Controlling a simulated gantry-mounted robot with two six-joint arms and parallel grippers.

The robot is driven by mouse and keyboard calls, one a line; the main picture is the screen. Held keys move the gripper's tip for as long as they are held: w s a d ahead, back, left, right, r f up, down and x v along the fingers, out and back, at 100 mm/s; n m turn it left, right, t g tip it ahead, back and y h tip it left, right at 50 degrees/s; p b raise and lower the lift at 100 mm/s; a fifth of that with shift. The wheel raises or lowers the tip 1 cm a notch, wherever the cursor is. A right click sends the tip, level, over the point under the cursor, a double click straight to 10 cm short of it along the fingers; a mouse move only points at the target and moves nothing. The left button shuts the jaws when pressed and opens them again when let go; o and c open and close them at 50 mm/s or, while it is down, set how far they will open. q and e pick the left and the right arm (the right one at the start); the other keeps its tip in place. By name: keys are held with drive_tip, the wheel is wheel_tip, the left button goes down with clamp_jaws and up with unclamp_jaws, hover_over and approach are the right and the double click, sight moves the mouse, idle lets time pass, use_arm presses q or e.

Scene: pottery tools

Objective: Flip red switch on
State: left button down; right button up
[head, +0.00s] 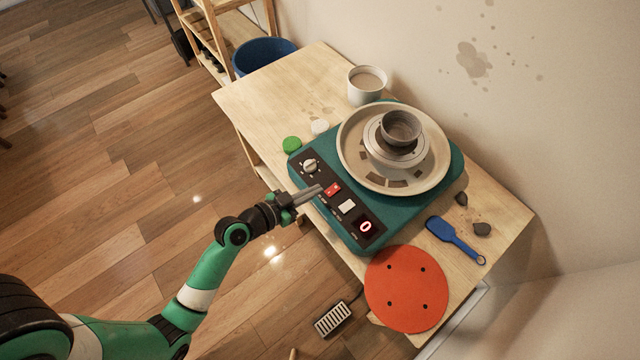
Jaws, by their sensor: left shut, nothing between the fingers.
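The red switch (333,189) is on the black control panel (321,175) of a teal pottery wheel (405,213). My left gripper (318,190) is shut and empty. Its fingertips reach from the left to just beside the red switch; I cannot tell whether they touch it. Which way the switch is tipped is too small to tell. A white switch (347,206), a dial (310,166) and a lit red display (366,227) share the panel. My right gripper is not in view.
The wheel stands on a wooden table (262,97). A clay pot (401,127) sits on the wheel head. An orange disc (406,289), blue tool (455,241), white cup (367,84) and green sponge (291,144) surround it. A pedal (333,319) is on the floor.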

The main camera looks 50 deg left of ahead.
use_arm(q)
drive_tip(key=s, duration=0.7)
drive_tip(key=shift+s+r, duration=0.2)
drive_tip(key=shift+r, duration=0.1)
drive_tip(key=shift+a, duration=0.1)
